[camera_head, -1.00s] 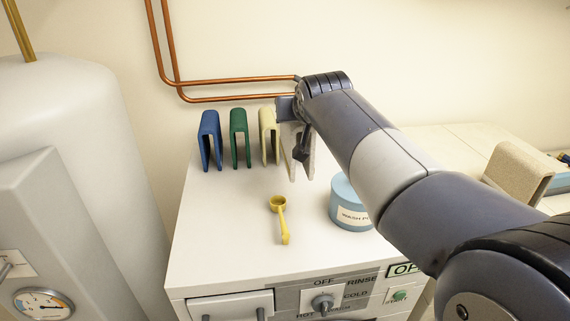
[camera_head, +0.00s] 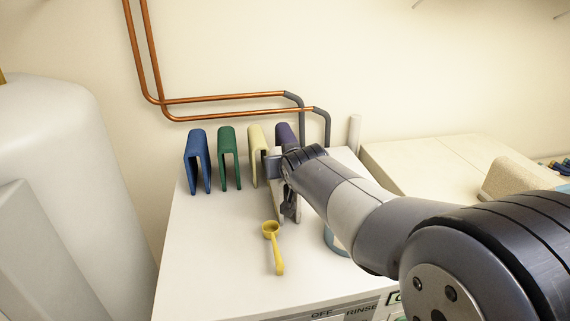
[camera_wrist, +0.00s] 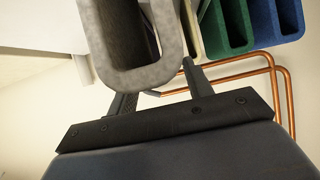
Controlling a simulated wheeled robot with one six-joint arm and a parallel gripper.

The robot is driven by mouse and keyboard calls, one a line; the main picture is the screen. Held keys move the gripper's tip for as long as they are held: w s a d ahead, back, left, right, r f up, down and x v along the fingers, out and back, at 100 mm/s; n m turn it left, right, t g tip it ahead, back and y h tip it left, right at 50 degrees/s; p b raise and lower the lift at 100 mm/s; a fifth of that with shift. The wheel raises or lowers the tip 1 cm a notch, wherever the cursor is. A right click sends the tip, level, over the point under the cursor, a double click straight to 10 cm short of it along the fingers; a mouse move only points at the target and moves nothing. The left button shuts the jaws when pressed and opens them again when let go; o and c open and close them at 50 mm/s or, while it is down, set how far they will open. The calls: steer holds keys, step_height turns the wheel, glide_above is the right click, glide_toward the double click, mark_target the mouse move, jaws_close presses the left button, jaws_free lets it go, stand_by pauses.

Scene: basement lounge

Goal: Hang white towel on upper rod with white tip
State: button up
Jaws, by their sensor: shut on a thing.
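The white towel (camera_head: 288,207) is a folded, greyish-white piece, partly hidden behind my arm in the head view. My gripper (camera_head: 281,178) is shut on it, in front of the purple towel. In the wrist view the towel (camera_wrist: 147,76) fills the space between the fingers of my gripper (camera_wrist: 160,88), its U-shaped end toward the camera. Two short thin rods, a left rod (camera_head: 416,3) and a right rod (camera_head: 561,15), show on the wall at the top right. I cannot make out a white tip on either.
Blue (camera_head: 198,160), green (camera_head: 229,157), cream (camera_head: 257,152) and purple (camera_head: 284,134) towels stand in a row on the white machine top (camera_head: 220,255). A yellow scoop (camera_head: 274,247) lies in front. Copper pipes (camera_head: 225,99) run along the wall behind. A blue tub (camera_head: 333,243) is mostly hidden.

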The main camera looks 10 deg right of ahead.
steer(key=shift+f, duration=0.15)
steer(key=o, duration=1.5)
